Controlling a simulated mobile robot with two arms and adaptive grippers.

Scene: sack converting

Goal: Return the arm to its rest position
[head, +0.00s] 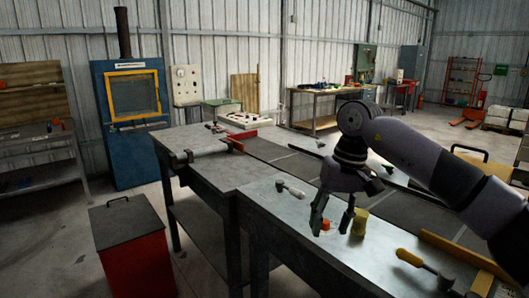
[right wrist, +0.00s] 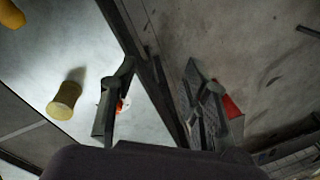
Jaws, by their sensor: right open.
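My right arm comes in from the right in the head view, and its gripper (head: 332,224) hangs fingers-down over the near workbench. The gripper is open, and nothing is held between the fingers. In the right wrist view the fingers (right wrist: 155,105) are spread apart. A yellow cylinder (head: 359,223) stands on the bench just right of the gripper; it also shows in the wrist view (right wrist: 64,100). A small orange-red object (head: 326,225) shows by the left fingertip, partly hidden by a finger in the wrist view (right wrist: 119,106). My left gripper is not in view.
The workbench (head: 262,204) holds a small hammer-like tool (head: 290,188) and a yellow-handled tool (head: 420,262). A red bin (head: 135,262) stands on the floor at left. A blue furnace-like cabinet (head: 125,165) stands behind.

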